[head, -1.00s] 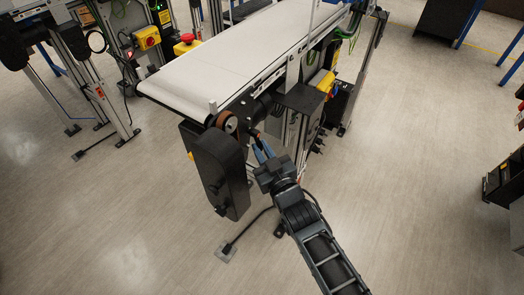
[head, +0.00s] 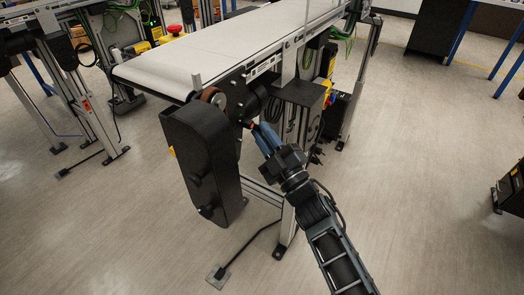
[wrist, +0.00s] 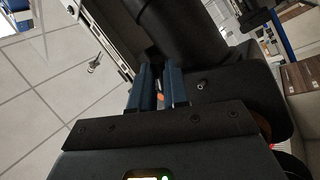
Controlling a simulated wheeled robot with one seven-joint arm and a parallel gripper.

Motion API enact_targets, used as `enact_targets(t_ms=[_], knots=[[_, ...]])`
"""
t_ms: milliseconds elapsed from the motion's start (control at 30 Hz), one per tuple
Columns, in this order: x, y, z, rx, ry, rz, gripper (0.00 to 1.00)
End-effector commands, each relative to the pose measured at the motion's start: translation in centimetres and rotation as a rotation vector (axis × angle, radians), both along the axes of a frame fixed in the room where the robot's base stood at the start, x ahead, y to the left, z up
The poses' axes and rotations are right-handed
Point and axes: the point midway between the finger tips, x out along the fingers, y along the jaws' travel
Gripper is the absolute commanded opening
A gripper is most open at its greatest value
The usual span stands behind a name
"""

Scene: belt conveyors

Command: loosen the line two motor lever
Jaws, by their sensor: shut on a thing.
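The motor lever (head: 249,125) shows as a small dark piece with an orange-red part beside the motor at the near end of the belt conveyor (head: 215,60). My gripper (head: 264,137) reaches it from the lower right, its blue fingers shut on it. In the wrist view, a little orange of the lever (wrist: 161,97) shows between the two blue fingers (wrist: 158,88); the fingers hide most of it. The black cylindrical motor (wrist: 190,32) lies just beyond the fingertips. I cannot tell whether the lever is tight or loose.
A black drive cover (head: 202,165) hangs left of my gripper, with a roller (head: 213,97) above it. A dark box (head: 300,92) sits under the belt at right.

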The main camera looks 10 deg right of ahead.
Motion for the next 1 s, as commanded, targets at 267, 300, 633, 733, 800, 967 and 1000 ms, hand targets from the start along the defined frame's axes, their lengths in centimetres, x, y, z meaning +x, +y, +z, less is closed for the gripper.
enact_targets(t_ms=[267,300,633,733,800,967,1000], knots=[[0.7,-0.7,0.0,-0.190,-0.189,-0.002,0.00],[0.7,-0.8,0.1,-0.215,-0.215,-0.002,0.00],[1.1,-1.2,1.2,-0.419,-0.418,0.000,0.00],[1.2,-1.2,1.6,-0.468,-0.467,0.001,0.00],[1.3,-1.3,1.7,-0.497,-0.494,0.000,0.00],[1.3,-1.2,2.1,-0.548,-0.545,0.001,0.00],[1.3,-1.2,2.2,-0.557,-0.554,0.002,0.00]])
